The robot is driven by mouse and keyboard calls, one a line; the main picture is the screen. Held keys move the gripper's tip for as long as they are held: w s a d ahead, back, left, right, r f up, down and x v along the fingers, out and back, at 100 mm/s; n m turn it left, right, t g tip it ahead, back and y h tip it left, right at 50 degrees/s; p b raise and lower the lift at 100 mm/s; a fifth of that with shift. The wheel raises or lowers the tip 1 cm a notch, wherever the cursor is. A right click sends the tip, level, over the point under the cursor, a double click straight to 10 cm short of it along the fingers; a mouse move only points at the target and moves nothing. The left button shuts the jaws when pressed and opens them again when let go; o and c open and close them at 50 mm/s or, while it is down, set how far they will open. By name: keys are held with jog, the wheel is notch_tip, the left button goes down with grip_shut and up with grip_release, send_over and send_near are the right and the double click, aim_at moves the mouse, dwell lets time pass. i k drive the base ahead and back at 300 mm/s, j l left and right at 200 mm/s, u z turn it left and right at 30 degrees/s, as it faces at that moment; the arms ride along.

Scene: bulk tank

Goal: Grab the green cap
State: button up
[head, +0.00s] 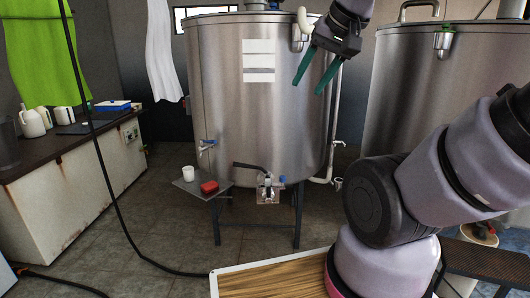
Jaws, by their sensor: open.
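My gripper (307,88) hangs in the upper middle, in front of the steel tank (265,120). Its two dark green fingers point down and left, spread apart with nothing between them. A small metal shelf (213,190) at the tank's lower left holds a white cup (188,173) and a red object (209,187). My gripper is well above and to the right of this shelf.
An outlet valve (267,188) juts from the tank's lower front. A second tank (425,95) stands right. A counter (75,180) with jugs (32,123) and a blue box (112,106) is at left. A black cable (105,165) hangs across the left. A wood-topped surface (270,282) lies below.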

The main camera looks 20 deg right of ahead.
aim_at(445, 25)
jog(key=i+l+z, duration=0.2)
jog(key=i+z, duration=0.2)
jog(key=i+l+z, duration=0.1)
jog(key=i+z, duration=0.7)
